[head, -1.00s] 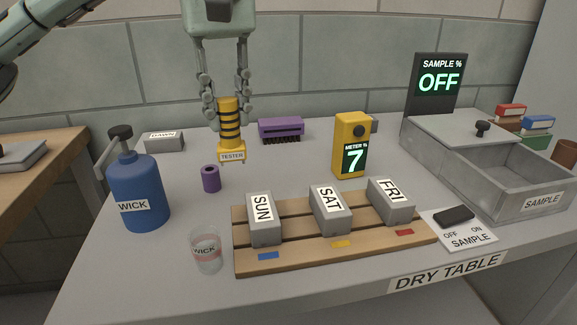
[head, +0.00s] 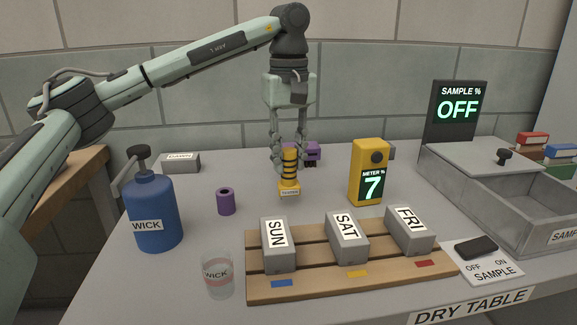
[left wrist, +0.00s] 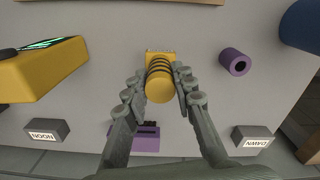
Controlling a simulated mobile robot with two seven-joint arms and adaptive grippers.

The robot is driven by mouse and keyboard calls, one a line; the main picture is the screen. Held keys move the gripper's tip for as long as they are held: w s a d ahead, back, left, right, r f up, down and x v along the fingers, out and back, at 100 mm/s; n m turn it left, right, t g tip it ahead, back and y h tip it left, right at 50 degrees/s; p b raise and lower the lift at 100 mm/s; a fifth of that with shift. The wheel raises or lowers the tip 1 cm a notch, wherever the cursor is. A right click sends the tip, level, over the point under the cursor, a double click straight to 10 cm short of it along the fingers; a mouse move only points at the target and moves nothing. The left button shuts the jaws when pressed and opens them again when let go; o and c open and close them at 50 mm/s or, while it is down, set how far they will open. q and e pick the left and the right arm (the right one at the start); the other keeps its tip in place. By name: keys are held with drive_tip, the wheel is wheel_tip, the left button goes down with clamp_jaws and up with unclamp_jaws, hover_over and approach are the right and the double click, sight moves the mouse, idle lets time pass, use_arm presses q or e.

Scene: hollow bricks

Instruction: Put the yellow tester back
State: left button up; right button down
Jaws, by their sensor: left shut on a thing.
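The yellow tester (head: 289,183) is upright, with black bands around its body and a white label near its foot. My left gripper (head: 288,158) is shut on its upper part, fingers pointing down. The tester is over the table between the purple ring and the yellow meter (head: 368,172); I cannot tell whether its foot touches the table. In the left wrist view the tester (left wrist: 160,86) sits between the two fingers of the left gripper (left wrist: 161,82). The meter reads 7. My right gripper is not in view.
A purple brush (head: 312,151) lies behind the tester, partly hidden. A purple ring (head: 226,202) and blue WICK bottle (head: 152,212) stand left. The wooden rack (head: 310,287) holds SUN, SAT and FRI bricks in front. The SAMPLE tray (head: 480,200) is at right. DAWN (head: 181,163) is behind left.

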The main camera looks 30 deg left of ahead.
use_arm(q)
drive_tip(key=shift+f, duration=1.15)
drive_tip(key=shift+f, duration=0.2)
drive_tip(key=o, duration=1)
drive_tip(key=shift+r, duration=0.15)
